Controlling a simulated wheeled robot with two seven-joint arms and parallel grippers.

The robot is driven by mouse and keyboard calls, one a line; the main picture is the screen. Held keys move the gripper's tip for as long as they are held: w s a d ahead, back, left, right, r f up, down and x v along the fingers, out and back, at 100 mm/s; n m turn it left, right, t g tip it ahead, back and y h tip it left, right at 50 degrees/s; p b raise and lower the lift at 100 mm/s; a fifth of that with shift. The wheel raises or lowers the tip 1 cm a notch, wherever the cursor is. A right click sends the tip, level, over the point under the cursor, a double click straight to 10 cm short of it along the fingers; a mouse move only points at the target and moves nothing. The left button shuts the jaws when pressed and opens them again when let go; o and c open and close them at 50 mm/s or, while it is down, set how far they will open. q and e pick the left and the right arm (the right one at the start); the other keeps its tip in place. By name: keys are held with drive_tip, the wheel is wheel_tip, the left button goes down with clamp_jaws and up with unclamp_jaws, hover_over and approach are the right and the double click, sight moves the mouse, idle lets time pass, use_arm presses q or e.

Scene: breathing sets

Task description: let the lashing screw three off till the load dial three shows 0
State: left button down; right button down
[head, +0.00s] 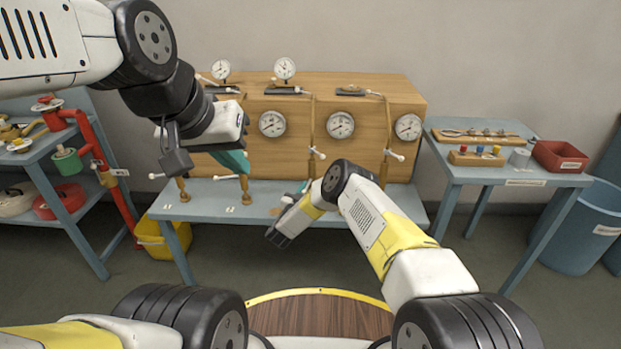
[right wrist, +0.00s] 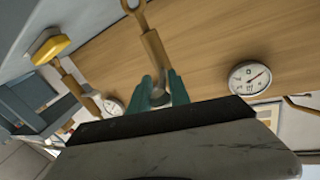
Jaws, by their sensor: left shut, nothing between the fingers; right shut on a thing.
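Brass-coloured lashing screws with white cross handles stand along the front of a wooden block. One lashing screw (head: 312,165) is in the middle, by my right gripper (head: 304,188). In the right wrist view, the teal fingers of this gripper (right wrist: 161,92) are shut around a grey part at the end of a brass lashing screw (right wrist: 155,50). Which number it bears cannot be read. Round white dials are on the block's front, one left of this screw (head: 272,123) and one right of it (head: 340,125). A dial (right wrist: 249,78) shows beside the held screw; its reading is too small. My left gripper (head: 242,165) is shut and empty before the block.
The wooden block (head: 365,95) stands on a blue-grey table (head: 205,205). A shelf with red pipework (head: 90,150) stands at left. A yellow bucket (head: 155,238) is under the table.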

drive_tip(key=shift+r, duration=0.1)
drive_tip(key=c, duration=1.2)
unclamp_jaws()
drive_tip(key=v, duration=0.7)
drive_tip(key=shift+s, duration=0.35)
drive_tip(key=shift+a, duration=0.15)
